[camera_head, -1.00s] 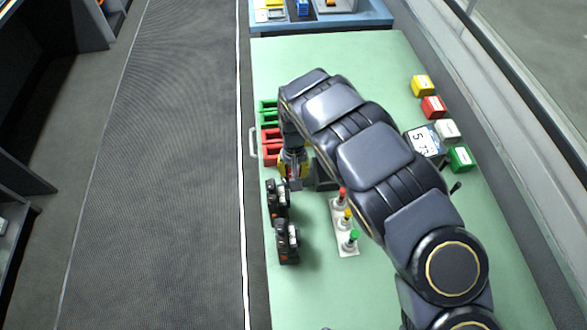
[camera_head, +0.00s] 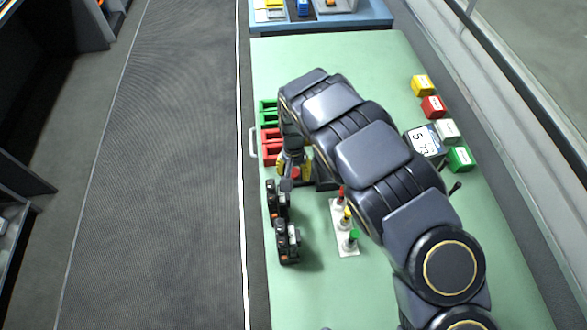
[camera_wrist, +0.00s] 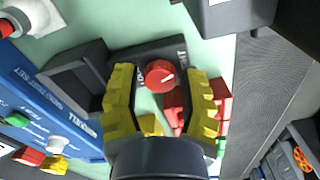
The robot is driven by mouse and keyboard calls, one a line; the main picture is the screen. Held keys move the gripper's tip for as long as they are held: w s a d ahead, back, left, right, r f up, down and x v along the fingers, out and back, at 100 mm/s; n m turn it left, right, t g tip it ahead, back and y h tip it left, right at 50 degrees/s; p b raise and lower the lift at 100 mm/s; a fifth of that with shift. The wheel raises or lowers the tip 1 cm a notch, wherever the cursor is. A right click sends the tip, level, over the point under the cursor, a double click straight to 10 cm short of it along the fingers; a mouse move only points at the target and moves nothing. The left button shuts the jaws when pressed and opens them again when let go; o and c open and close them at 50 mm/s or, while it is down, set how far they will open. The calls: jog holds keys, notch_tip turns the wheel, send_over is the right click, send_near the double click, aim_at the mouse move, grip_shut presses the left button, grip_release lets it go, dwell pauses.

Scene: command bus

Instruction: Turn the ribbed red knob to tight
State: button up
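The red knob (camera_wrist: 160,75) sits on a dark panel (camera_wrist: 150,54) in the wrist view. A white pointer line on it runs toward its lower right. Partly hidden white lettering flanks it; the right-hand word ends in "GHT". The knob's ribbing is too small to make out. My gripper (camera_wrist: 161,69) has its yellow fingers spread on either side of the knob, with visible gaps to both. It holds nothing. In the head view my gripper (camera_head: 291,173) is over the left side of the green table, and a small bit of red shows beside it.
Red bins (camera_head: 272,147) and green bins (camera_head: 268,109) stand by the table's left edge. Black devices (camera_head: 287,242) stand in front of the gripper. A white switch plate (camera_head: 348,247) with coloured knobs lies to the right. Coloured blocks (camera_head: 433,107) line the right side.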

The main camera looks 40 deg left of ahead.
jog(key=shift+o, duration=0.6)
jog(key=shift+r, duration=0.2)
